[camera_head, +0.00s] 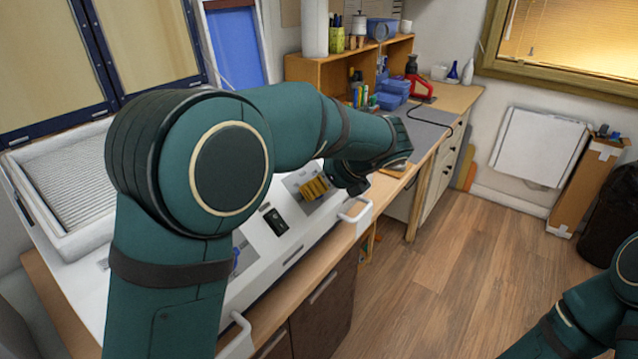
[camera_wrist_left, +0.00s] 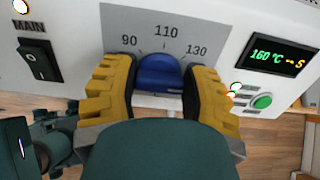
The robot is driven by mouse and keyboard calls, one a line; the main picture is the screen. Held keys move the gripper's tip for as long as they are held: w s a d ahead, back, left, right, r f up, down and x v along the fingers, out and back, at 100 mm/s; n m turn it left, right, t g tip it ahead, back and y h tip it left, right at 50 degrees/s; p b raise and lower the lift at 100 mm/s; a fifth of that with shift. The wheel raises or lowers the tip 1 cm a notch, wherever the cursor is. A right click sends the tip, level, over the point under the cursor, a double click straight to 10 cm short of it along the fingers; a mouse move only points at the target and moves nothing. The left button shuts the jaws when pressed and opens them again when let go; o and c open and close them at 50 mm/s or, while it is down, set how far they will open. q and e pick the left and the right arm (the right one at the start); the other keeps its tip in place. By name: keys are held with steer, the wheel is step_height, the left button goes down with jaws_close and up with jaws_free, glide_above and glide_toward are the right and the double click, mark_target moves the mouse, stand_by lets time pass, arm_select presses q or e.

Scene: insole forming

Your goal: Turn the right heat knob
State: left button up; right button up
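The right heat knob (camera_wrist_left: 160,74) is blue and sits on a grey scale plate marked 90, 110 and 130, with 110 straight above it. My left gripper (camera_wrist_left: 161,85) has its yellow, dark-lined fingers on both sides of the knob, close against it, and appears shut on it. In the head view my left gripper (camera_head: 315,188) is over the right end of the white machine front (camera_head: 290,238), and the knob is hidden there. Another blue knob (camera_head: 237,258) is partly hidden behind my left arm. My right gripper is outside both views.
A MAIN switch (camera_wrist_left: 38,62) is left of the knob. A display (camera_wrist_left: 281,54) reading 160 °C and a green button (camera_wrist_left: 262,101) are at its right. White handles (camera_head: 355,210) jut from the machine front. A wooden shelf (camera_head: 300,72) stands behind.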

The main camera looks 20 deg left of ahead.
arm_select(q)
steer(key=shift+c, duration=1.1)
